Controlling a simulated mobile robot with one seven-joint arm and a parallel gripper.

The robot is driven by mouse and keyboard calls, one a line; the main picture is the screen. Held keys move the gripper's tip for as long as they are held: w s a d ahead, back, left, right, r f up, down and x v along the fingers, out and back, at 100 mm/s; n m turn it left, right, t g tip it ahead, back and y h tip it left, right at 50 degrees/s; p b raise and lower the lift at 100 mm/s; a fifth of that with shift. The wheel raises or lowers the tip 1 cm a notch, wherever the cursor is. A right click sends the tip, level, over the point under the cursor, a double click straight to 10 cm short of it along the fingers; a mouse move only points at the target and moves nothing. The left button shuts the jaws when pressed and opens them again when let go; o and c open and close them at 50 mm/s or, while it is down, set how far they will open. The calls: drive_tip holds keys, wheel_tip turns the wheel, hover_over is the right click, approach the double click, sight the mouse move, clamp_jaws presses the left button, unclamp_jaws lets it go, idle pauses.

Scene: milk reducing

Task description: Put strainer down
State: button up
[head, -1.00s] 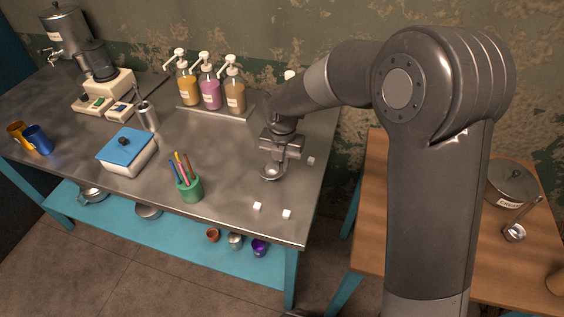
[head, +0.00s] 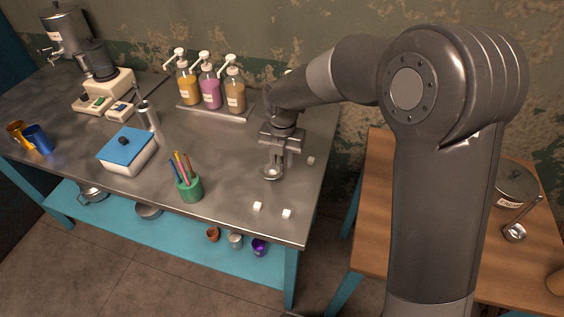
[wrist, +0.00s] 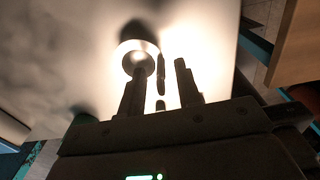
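The strainer (head: 272,172) is a small round metal cup at the right part of the steel table. It also shows in the wrist view as a pale ring with a dark middle (wrist: 138,56). My gripper (head: 279,162) is right above and around it, pointing down. In the wrist view my two fingers (wrist: 158,84) stand apart. A thin dark piece, which looks like the strainer's handle, stands between them with a gap to the right finger. The strainer looks to be at the tabletop; exact contact is hard to see.
White cubes (head: 286,213) lie near the strainer. A green pen cup (head: 189,188) and a blue-lidded box (head: 128,150) stand to the left. Pump bottles (head: 210,90) stand behind. A wooden table (head: 375,215) with a pot (head: 515,184) is at right.

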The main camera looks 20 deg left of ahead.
wheel_tip(320, 180, up, 10)
drive_tip(key=shift+r, duration=0.15)
drive_tip(key=s+d+r+m+t, duration=0.2)
drive_tip(key=s+d+r+m, duration=0.15)
drive_tip(key=d+m, duration=0.6)
drive_tip(key=s+d+r+m+t, duration=0.1)
drive_tip(key=s+d+r+m, duration=0.3)
drive_tip(key=d+m, duration=0.55)
drive_tip(key=s+d+m+t, duration=0.2)
drive_tip(key=s+d+m, duration=0.9)
drive_tip(key=m, duration=0.6)
drive_tip(key=shift+s+d+r+t, duration=0.3)
drive_tip(key=shift+s+d+r, duration=0.15)
drive_tip(key=shift+d, duration=0.4)
